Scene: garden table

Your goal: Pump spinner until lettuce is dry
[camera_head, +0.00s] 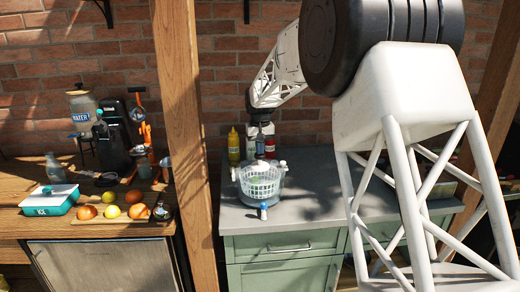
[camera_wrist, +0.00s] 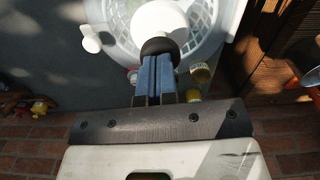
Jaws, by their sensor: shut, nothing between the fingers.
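The salad spinner (camera_head: 262,192) is a clear bowl with a white slatted basket, standing on the grey counter. Green lettuce (camera_head: 262,183) shows faintly inside. My gripper (camera_head: 260,148) points down over the spinner, its blue fingers pressed together and empty. In the wrist view my gripper (camera_wrist: 158,62) has its fingertips at a round white knob with a black collar (camera_wrist: 160,22) over the spinner's lattice (camera_wrist: 212,18). The fingertips overlap the collar; I cannot tell whether they touch it. The lower knob and most of the lettuce are hidden in the wrist view.
A yellow bottle (camera_head: 233,148) and red-and-white bottles (camera_head: 269,147) stand behind the spinner. A small blue-and-white item (camera_head: 263,211) is at its front. A wooden post (camera_head: 183,120) rises to the left. The counter (camera_head: 335,190) is clear to the right.

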